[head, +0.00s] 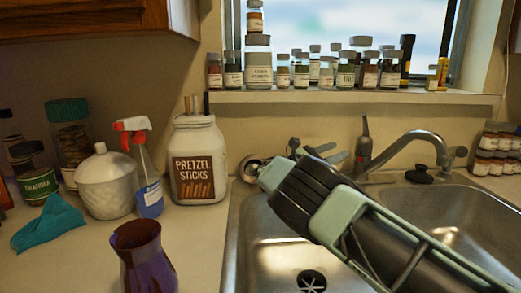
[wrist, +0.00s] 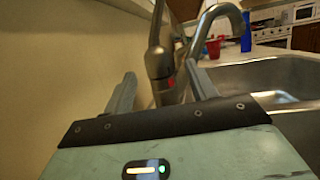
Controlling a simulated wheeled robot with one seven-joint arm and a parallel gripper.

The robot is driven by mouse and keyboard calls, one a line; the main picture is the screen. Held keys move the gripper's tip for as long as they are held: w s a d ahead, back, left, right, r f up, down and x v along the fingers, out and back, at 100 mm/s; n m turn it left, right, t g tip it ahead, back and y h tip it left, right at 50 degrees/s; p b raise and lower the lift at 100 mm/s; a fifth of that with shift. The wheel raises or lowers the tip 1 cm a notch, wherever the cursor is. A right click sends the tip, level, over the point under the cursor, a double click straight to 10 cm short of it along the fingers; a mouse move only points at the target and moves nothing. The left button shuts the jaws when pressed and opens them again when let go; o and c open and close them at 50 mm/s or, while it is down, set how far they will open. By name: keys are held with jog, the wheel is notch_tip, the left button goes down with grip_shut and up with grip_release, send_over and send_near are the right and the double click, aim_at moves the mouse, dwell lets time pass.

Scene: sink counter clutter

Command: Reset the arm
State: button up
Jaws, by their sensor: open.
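My arm reaches in from the right over the sink in the head view, and my gripper (head: 322,153) is above the back rim of the sink, beside the faucet. Its fingers are apart and nothing is seen between them. In the wrist view my gripper (wrist: 160,95) shows two separated fingers with the faucet (wrist: 160,60) standing beyond the gap. The faucet (head: 405,145) also shows in the head view, its spout curving over the right basin. I cannot tell from these views how far the fingertips are from the faucet.
The double sink (head: 255,250) lies under my arm. Left on the counter are a pretzel jar (head: 198,165), a spray bottle (head: 147,185), a white lidded pot (head: 103,185), a teal cloth (head: 48,222) and a purple vase (head: 143,260). Several jars line the windowsill (head: 350,98).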

jog(key=s+d+f+m+g+y, duration=0.2)
jog(key=s+d+y, duration=0.2)
jog(key=d, duration=0.1)
jog(key=s+a+f+m+g+y+p, duration=0.15)
jog(key=s+a+f+y, duration=0.25)
jog(key=s+y, duration=0.4)
jog(key=s+a+r+m+y+p, duration=0.1)
jog(key=s+a, duration=0.4)
jog(key=s, duration=0.7)
jog(key=s+a+r+m+y+p, duration=0.1)
jog(key=s+a+m+y, duration=0.3)
jog(key=s, duration=0.8)
jog(key=s+a+r+m+y+p, duration=0.1)
jog(key=s+a, duration=0.5)
jog(key=s, duration=0.6)
jog(key=r+m+t+y, duration=0.1)
jog(key=m+y, duration=0.1)
jog(key=y, duration=0.1)
jog(key=shift+r+y, duration=0.25)
jog(key=shift+y, duration=0.15)
jog(key=shift+s, duration=0.1)
jog(key=shift+c, duration=0.4)
